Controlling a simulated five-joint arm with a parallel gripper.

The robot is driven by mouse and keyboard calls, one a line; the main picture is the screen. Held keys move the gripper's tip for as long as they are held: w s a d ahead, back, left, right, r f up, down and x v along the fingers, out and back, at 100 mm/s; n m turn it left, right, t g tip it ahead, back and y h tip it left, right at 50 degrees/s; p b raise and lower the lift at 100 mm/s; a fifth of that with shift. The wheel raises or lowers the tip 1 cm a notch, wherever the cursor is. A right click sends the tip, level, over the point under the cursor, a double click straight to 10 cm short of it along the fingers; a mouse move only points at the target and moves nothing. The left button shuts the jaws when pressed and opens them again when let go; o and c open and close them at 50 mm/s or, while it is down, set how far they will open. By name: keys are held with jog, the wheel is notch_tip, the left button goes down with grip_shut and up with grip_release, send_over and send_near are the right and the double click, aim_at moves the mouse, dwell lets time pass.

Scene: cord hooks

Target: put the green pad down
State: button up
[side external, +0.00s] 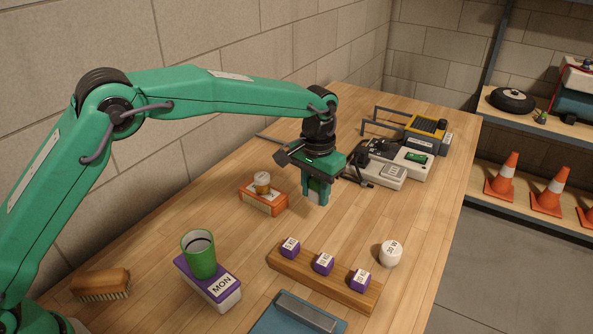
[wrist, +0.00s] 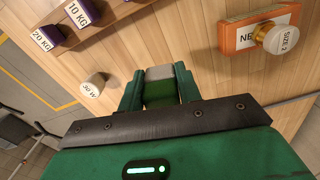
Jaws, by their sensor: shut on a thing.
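My gripper (wrist: 159,78) points down over the wooden table, its two green fingers shut on a small block, the green pad (wrist: 160,93). The pad has a green body and a pale grey end, and it shows between the fingertips in the wrist view. In the side view my gripper (side external: 317,199) is low near the middle of the table, right of the orange box. The fingers hide most of the pad there. I cannot tell whether the pad touches the table.
An orange box (side external: 263,203) with a small jar (side external: 262,183) stands left of my gripper. A wooden rack (side external: 322,277) with purple blocks and a white "30 W" knob (side external: 391,253) are in front. Grey devices (side external: 385,165) stand behind right.

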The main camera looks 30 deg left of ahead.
jog(key=s+a+n, duration=0.1)
jog(key=s+a, duration=0.3)
jog(key=a, duration=0.7)
jog(key=s+a+n, duration=0.1)
jog(key=s+a, duration=0.4)
jog(key=a, duration=0.6)
jog(key=shift+a, duration=0.35)
jog(key=shift+f, duration=0.15)
send_over(197, 201)
notch_tip(197, 201, down, 7)
jog(key=shift+d+r, duration=0.1)
jog(key=shift+f, duration=2.05)
jog(key=shift+f, duration=0.15)
jog(key=o, duration=1)
